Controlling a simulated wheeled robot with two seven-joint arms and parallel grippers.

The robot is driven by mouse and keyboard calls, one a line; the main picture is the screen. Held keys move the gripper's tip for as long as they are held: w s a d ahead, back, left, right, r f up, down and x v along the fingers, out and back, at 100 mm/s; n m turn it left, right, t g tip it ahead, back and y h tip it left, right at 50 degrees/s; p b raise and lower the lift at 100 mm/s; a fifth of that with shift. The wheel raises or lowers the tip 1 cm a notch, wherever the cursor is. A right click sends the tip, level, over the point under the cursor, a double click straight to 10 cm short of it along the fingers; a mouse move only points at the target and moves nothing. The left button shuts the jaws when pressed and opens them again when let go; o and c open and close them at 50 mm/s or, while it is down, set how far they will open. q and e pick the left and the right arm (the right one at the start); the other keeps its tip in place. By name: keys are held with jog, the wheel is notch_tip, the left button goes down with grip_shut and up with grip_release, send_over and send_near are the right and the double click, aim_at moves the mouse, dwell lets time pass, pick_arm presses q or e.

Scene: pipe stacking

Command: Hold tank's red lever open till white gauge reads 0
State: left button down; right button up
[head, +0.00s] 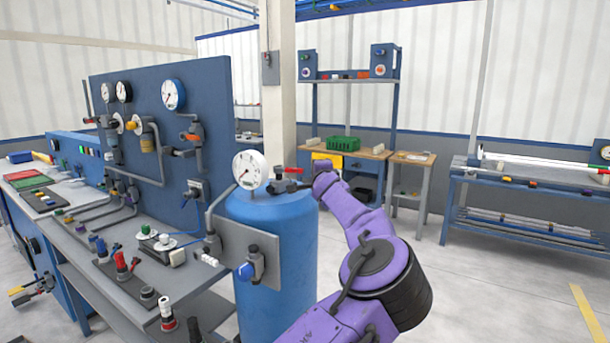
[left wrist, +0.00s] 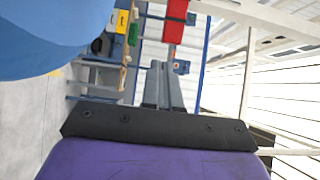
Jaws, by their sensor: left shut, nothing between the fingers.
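A blue tank (head: 275,225) stands upright in the middle of the head view. On its top are a white gauge (head: 249,169) and a dark valve (head: 284,187) with a short red lever (head: 294,170). The gauge needle seems to point down and left; its numbers are too small to read. My purple left gripper (head: 322,166) is just right of the tank top, beside the lever; I cannot tell whether they touch. In the left wrist view its grey fingers (left wrist: 160,70) are together and empty, with the tank (left wrist: 45,30) at upper left. My right gripper is not in view.
A panel (head: 170,130) with gauges and pipes stands left of the tank, above a bench (head: 175,275) with several fittings. A workbench (head: 360,152) with a green crate (head: 343,143) stands behind. A pipe rack (head: 530,180) is at right. Floor is clear at lower right.

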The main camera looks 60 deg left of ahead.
pick_arm(q)
jog(key=w+d+b, duration=0.1)
jog(key=w+d, duration=0.2)
jog(key=d, duration=0.3)
jog(key=shift+d+b, duration=0.35)
